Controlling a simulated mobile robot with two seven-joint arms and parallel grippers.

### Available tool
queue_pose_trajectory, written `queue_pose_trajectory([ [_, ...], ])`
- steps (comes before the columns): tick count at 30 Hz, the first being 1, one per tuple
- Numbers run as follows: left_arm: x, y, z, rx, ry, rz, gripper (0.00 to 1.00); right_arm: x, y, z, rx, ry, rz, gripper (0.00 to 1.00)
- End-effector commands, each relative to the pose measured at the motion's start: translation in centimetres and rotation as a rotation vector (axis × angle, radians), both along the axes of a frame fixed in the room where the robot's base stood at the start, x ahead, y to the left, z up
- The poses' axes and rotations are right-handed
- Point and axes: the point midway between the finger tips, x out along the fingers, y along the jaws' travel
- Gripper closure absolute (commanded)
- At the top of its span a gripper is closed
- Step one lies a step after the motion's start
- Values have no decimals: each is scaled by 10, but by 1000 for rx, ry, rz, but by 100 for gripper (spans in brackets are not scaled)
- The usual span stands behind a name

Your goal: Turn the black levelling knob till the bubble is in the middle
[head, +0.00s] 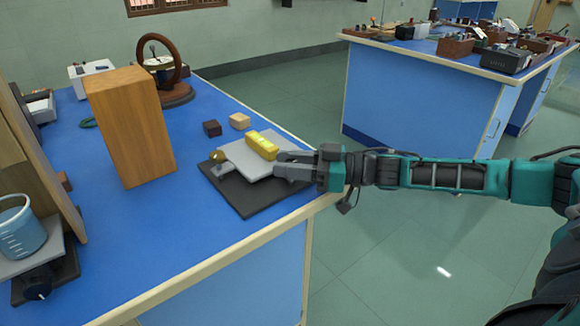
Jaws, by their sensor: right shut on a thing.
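A yellow spirit level (263,145) lies on a light grey plate (242,158), above a dark base plate (246,198) at the bench's right edge. The bubble is too small to make out. A brass-coloured knob (217,156) shows at the plate's left corner. My right gripper (284,165) reaches in from the right at the plate's right side, its fingers closed on the black levelling knob. The knob itself is hidden by the fingers and plate. My left gripper is not in view.
A dark cube (212,128) and a tan cube (239,121) sit behind the plate. A tall wooden block (131,127) stands to the left. A blue beaker (20,228) stands at the far left. Blue bench top (190,215) between block and base plate is clear.

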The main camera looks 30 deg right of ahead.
Motion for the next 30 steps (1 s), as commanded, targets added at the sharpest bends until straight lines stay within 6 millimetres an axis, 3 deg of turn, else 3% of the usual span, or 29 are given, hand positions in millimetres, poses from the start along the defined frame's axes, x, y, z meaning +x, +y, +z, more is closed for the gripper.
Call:
queue_pose_trajectory([
  [9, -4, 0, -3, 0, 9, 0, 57, 0, 1, 1, 1, -2, 5, 96],
  [10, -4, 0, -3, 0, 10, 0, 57, 0, 0, 1, 0, -3, 4, 63],
  [15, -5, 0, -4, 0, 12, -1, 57, 0, 0, 1, -1, -1, 3, 47],
  [24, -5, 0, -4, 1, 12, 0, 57, -1, -2, 0, -2, 1, 2, 45],
  [30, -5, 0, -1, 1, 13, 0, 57, -15, -18, -1, -5, 5, 0, 45],
])
